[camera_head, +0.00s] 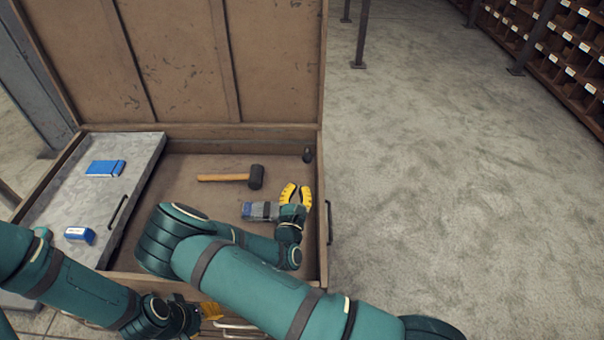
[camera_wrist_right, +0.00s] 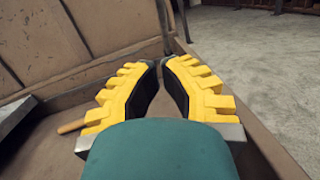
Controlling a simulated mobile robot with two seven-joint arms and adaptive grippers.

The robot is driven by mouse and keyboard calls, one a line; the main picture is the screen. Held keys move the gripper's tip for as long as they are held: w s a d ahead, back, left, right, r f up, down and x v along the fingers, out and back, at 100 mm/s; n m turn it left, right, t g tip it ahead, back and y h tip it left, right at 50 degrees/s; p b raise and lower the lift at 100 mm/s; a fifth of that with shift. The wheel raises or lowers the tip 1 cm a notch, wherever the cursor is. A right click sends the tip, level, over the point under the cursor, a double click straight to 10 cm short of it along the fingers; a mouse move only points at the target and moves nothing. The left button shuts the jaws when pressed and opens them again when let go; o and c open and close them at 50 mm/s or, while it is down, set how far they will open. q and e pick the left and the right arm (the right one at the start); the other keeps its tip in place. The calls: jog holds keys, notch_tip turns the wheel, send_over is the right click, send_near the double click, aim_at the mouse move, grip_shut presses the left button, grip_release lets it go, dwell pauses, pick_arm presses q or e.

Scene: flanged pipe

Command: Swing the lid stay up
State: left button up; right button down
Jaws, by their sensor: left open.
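The open wooden chest (camera_head: 137,278) has its lid (camera_head: 180,60) raised at the back. I cannot clearly make out the lid stay; a small dark fitting (camera_head: 307,155) sits at the inner back right corner, and I cannot tell if it belongs to the stay. My right gripper (camera_head: 296,190) is inside the chest near the right wall, just in front of that fitting. Its yellow fingers stand apart with nothing between them, also in the wrist view (camera_wrist_right: 159,66).
A black-headed mallet (camera_head: 228,178) lies on the chest floor. A grey tray (camera_head: 75,200) at left carries a blue box (camera_head: 105,168) and a blue-and-white item (camera_head: 80,235). Open concrete floor (camera_head: 450,200) lies right.

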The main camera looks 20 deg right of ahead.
pick_arm(q)
jog(key=shift+w+a+f+b, duration=0.1)
jog(key=shift+w+f+b, duration=0.1)
jog(key=shift+f+b, duration=0.7)
pick_arm(e)
jog(key=x, duration=0.9)
jog(key=shift+w, duration=0.25)
pick_arm(q)
jog(key=shift+r, duration=0.15)
pick_arm(e)
jog(key=shift+r, duration=0.15)
